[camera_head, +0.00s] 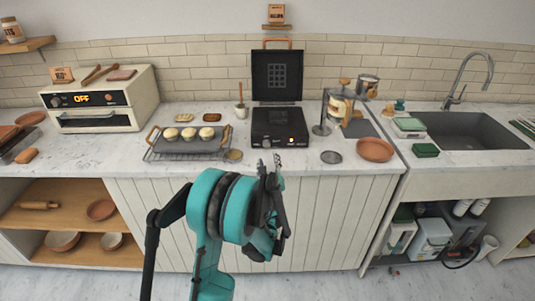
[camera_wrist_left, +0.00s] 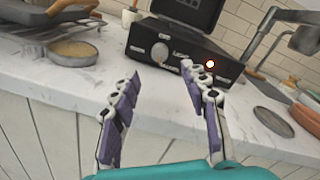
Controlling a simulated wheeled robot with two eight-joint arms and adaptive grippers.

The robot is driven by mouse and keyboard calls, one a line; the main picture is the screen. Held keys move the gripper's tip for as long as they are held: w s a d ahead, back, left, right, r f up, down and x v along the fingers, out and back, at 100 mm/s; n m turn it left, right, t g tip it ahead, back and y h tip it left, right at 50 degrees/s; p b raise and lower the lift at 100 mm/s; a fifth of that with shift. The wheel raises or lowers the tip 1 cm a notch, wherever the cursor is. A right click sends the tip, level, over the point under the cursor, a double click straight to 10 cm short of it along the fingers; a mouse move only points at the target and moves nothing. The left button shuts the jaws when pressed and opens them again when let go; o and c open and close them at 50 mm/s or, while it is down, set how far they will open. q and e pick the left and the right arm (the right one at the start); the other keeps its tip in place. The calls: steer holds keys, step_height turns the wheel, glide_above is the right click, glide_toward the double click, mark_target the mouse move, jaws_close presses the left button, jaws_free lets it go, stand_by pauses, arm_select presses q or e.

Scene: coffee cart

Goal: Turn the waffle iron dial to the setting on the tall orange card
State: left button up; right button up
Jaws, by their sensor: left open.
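The black waffle iron (camera_head: 280,127) stands on the counter with its lid raised. Its round dial (camera_wrist_left: 160,51) is on the front panel, left of a lit orange lamp (camera_wrist_left: 210,64); the dial's setting is too small to read. An orange card (camera_head: 276,13) stands on a small wall shelf above the iron; its print is not legible. My left gripper (camera_head: 269,164) is in front of and below the iron. In the left wrist view its fingers (camera_wrist_left: 158,72) are spread and empty, with the dial beyond the gap between them. My right gripper is not in view.
The counter edge runs below the iron.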

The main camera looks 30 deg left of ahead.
arm_select(q)
steer(key=v, duration=0.4)
steer(key=shift+s+d, duration=0.1)
steer(key=shift+s, duration=0.1)
stand_by(0.3)
steer(key=s+d+r+n+g+h, duration=0.25)
steer(key=s+d+n+g, duration=0.2)
steer(key=s+n, duration=0.7)
steer(key=s+d+f+n+g+h, duration=0.1)
steer(key=s+d+f+n+h, duration=0.1)
steer(key=s+d+n, duration=0.3)
steer(key=s+d+f+n+g+h, duration=0.1)
steer(key=s+d+n+h, duration=0.4)
steer(key=s+d, duration=0.5)
steer(key=shift+s+d+f+n+g, duration=0.4)
steer(key=shift+s+n+g, duration=0.15)
steer(key=shift+n+g, duration=0.2)
